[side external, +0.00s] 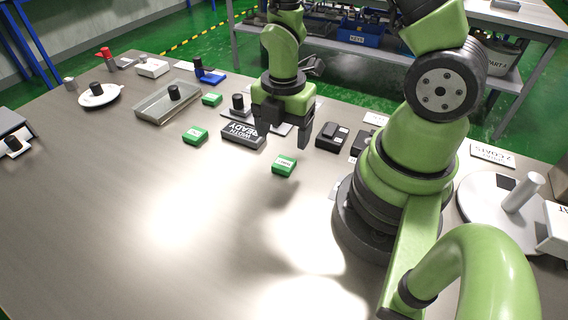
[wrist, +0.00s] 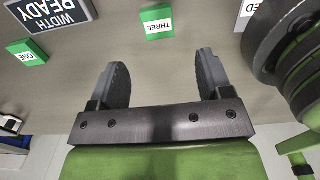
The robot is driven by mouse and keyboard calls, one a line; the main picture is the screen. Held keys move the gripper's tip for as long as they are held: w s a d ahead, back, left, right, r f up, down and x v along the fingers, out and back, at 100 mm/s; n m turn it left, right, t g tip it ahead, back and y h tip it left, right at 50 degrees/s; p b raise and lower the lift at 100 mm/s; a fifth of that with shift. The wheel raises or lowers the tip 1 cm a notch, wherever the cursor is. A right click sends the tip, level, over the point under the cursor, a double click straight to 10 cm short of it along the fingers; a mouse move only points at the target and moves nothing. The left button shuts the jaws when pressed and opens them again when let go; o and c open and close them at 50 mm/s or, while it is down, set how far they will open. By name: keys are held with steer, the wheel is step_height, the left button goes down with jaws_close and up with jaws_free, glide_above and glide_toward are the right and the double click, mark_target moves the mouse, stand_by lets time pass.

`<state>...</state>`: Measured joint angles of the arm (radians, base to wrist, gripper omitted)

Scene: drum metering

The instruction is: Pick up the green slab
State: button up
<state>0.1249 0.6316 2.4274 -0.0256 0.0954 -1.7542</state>
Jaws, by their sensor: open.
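Several green slabs lie on the table. In the side view, one green slab (side external: 284,165) is just in front of my gripper (side external: 284,138), another green slab (side external: 194,135) is farther left, and a third green slab (side external: 212,99) is farther back. In the wrist view, a green slab labelled THREE (wrist: 157,22) lies beyond the fingertips, roughly centred between them. A green slab labelled ONE (wrist: 28,53) is at the left. My gripper (wrist: 161,75) is open, points down above the table and has nothing between its fingers.
A grey tray (side external: 150,111) and a white dish (side external: 98,95) are at the left. Black boxes (side external: 332,137) sit to the right. The front table area is clear.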

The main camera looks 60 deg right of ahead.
mark_target(284, 162)
steer(key=shift+w+d+f, duration=0.1)
steer(key=shift+d+f, duration=0.05)
steer(key=shift+f, duration=1.85)
steer(key=shift+d+f, duration=0.1)
steer(key=shift+f, duration=1.85)
steer(key=c, duration=1)
